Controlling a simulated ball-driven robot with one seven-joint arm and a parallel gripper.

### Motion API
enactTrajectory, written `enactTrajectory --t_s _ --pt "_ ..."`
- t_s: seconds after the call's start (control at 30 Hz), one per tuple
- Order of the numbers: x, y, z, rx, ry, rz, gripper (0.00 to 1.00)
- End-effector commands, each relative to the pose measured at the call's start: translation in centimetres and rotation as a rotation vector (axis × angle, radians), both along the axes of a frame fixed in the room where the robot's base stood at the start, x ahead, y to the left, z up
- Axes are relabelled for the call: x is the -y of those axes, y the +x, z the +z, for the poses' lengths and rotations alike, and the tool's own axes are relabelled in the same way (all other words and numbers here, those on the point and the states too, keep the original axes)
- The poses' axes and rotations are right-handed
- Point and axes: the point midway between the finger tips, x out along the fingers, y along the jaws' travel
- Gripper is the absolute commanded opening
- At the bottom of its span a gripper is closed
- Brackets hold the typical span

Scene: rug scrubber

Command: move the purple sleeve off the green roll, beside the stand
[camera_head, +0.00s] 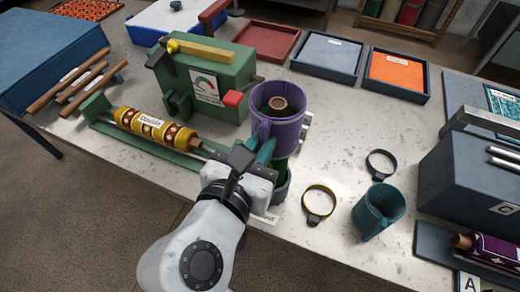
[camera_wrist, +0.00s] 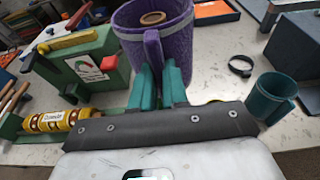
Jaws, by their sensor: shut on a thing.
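The purple sleeve (camera_head: 290,133) is a wide upright tube with a tab on its near side. It surrounds the upper part of the roll, whose brown core (camera_head: 278,103) shows inside the sleeve's mouth. A strip of the green roll (camera_head: 280,168) shows below the sleeve, above the grey stand (camera_head: 283,190), which my gripper partly hides. My gripper (camera_head: 265,150) is shut on the sleeve's tab from the near side. In the wrist view, the teal fingers of my gripper (camera_wrist: 160,85) close on the tab of the purple sleeve (camera_wrist: 170,45).
A green device with a gauge (camera_head: 205,80) and a yellow roll (camera_head: 155,127) on a green frame lie to the left. A black ring (camera_head: 381,163), a yellow ring (camera_head: 320,203) and a teal cup (camera_head: 377,210) stand right of the stand. Bare tabletop (camera_head: 335,130) lies between.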

Motion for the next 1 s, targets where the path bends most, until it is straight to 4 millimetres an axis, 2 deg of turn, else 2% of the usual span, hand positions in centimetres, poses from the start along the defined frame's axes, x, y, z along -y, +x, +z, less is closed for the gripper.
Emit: enactTrajectory --t_s 0.4,1.0 --pt "0.0 0.0 2.9 0.001 0.000 0.000 0.00" --pt "0.0 0.0 5.6 0.000 0.001 -0.001 0.00"
